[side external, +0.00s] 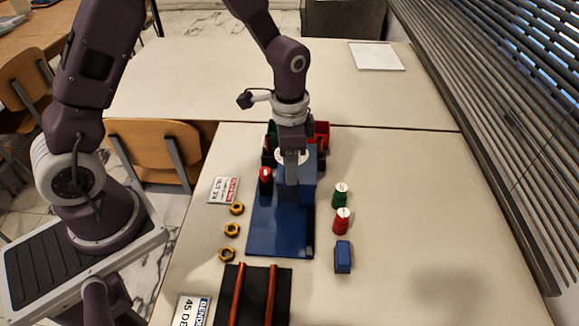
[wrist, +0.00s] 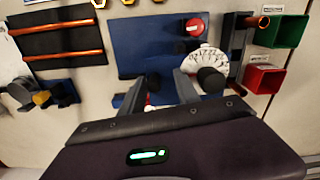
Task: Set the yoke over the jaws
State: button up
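A blue baseplate (side external: 278,232) lies on the table and also shows in the wrist view (wrist: 140,45). A blue block (side external: 308,180) stands at its far end. My gripper (side external: 291,180) points down beside this block. In the wrist view its two fingers (wrist: 160,90) are apart, with blue surface between them; whether they grip it I cannot tell. A white fan-shaped dial (wrist: 206,58) and a red knob (wrist: 194,25) sit by the fingers. The red knob also shows in the side view (side external: 265,175). I cannot pick out the yoke or the jaws for certain.
Green (wrist: 290,31) and red (wrist: 264,79) bins stand behind the plate. Green (side external: 340,196) and red (side external: 341,222) white-topped pieces and a blue-grey block (side external: 343,257) stand right. Brass nuts (side external: 232,230) lie left; copper rods (side external: 271,296) lie on a black mat (side external: 254,300). The table's right side is clear.

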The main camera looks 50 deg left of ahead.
notch_tip(320, 180, up, 6)
jog(key=shift+r, duration=0.1)
jog(key=shift+s+r, duration=0.15)
jog(key=shift+r, duration=0.55)
jog(key=s+a+r+n+t, duration=0.2)
jog(key=s+r+n+t, duration=0.1)
jog(key=s+r, duration=0.55)
jog(key=s+r+n+t, duration=0.2)
jog(key=s+r+n, duration=0.2)
jog(key=s, duration=0.7)
jog(key=shift+a+r+t, duration=0.3)
jog(key=shift+r, duration=0.25)
